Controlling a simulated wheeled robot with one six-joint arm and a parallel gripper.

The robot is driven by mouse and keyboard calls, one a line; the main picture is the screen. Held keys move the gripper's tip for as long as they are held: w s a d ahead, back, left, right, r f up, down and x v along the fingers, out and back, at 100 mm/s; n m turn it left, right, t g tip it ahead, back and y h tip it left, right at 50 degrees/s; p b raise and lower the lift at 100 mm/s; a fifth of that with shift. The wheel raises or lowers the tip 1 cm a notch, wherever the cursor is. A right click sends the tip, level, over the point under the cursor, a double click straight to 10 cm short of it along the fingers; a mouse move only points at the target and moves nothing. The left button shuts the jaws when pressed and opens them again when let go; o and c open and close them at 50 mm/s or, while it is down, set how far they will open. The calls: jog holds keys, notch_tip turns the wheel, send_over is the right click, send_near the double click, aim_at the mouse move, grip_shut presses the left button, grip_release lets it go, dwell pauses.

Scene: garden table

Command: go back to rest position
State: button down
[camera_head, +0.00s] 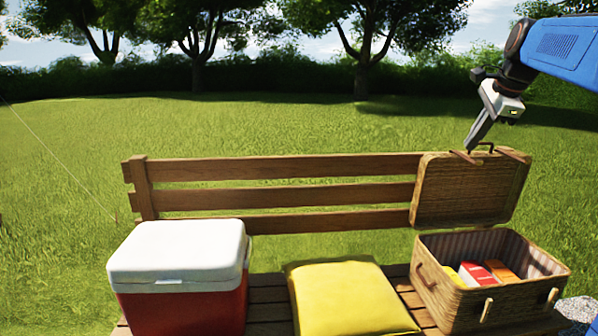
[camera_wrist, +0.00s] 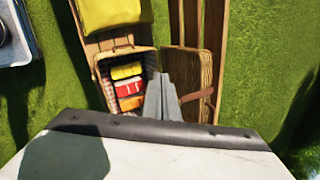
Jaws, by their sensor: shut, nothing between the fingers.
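My gripper (camera_head: 468,149) is shut and empty. In the head view its tips are at the top edge of the raised lid of the wicker picnic basket (camera_head: 440,296), by the lid's handle; I cannot tell whether they touch it. The lid (camera_head: 468,190) stands open, upright against the bench back. In the wrist view the shut fingers (camera_wrist: 162,78) point down between the open basket (camera_wrist: 101,76) and its lid (camera_wrist: 184,75). Inside the basket lie yellow, red and orange packets (camera_wrist: 127,88).
The wooden bench (camera_head: 270,312) holds a red cooler (camera_head: 185,310) with a white lid at the left and a yellow cushion (camera_head: 345,298) in the middle. The bench back (camera_head: 290,167) rises behind them. Open grass lies beyond, with trees at the back.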

jog(key=s+a+f+n, duration=0.5)
jog(key=s+a+f, duration=0.15)
jog(key=s, duration=0.25)
jog(key=s+a+f+n, duration=0.5)
jog(key=s+a+f, duration=0.15)
jog(key=s, duration=0.25)
jog(key=s+a+f+n, duration=0.3)
jog(key=s+f+n, duration=0.6)
jog(key=s+f, duration=0.7)
jog(key=shift+s+f+n+g+h, duration=0.2)
jog(key=shift+f+n+g+h, duration=0.15)
jog(key=shift+f, duration=0.3)
